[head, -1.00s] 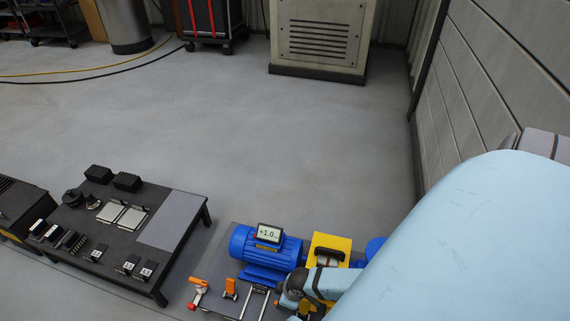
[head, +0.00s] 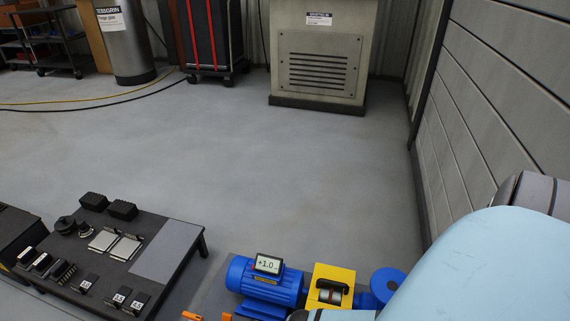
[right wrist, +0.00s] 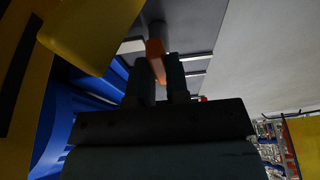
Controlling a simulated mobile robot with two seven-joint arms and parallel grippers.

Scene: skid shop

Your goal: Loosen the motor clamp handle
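The blue motor (head: 262,284) stands at the bottom of the head view, with a small display reading about +1.0 on top. Two orange clamp handles show at the lower edge, one at the left (head: 190,316) and one nearer the motor (head: 227,317), both cut off by the frame. In the right wrist view, an orange handle (right wrist: 156,62) sits between the fingers of my right gripper (right wrist: 161,75) and appears to fill the gap. I cannot tell for sure which clamp it belongs to. My left gripper is not in view.
A yellow guard (head: 330,283) over the coupling and a blue round part (head: 387,284) stand right of the motor. A dark table (head: 122,253) with small parts is at the left. A panelled wall (head: 500,90) rises at the right. The floor behind is clear.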

